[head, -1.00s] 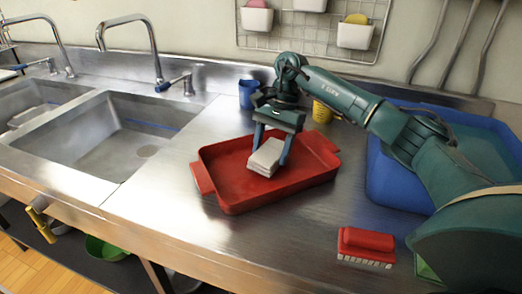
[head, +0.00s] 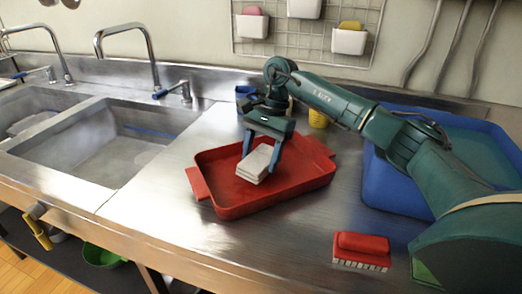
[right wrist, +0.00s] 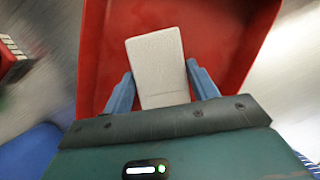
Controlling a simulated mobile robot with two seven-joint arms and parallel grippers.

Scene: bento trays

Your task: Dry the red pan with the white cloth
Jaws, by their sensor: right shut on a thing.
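The red pan (head: 232,207) sits on the steel counter, right of the sink, with a handle at each end. It fills much of the right wrist view (right wrist: 95,60). The folded white cloth (head: 254,165) is inside the pan area, between the fingers of my right gripper (head: 261,167). In the right wrist view the cloth (right wrist: 157,65) sticks out ahead of the fingers, over the pan's floor. My right gripper is shut on the cloth. I cannot tell if the cloth touches the pan floor. My left gripper is not in view.
A red brush (head: 362,250) lies near the front edge. A large blue tub (head: 378,187) stands at the right. A blue cup (head: 243,93) and a yellow cup (head: 318,119) stand behind the pan. The sink (head: 105,148) is at the left.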

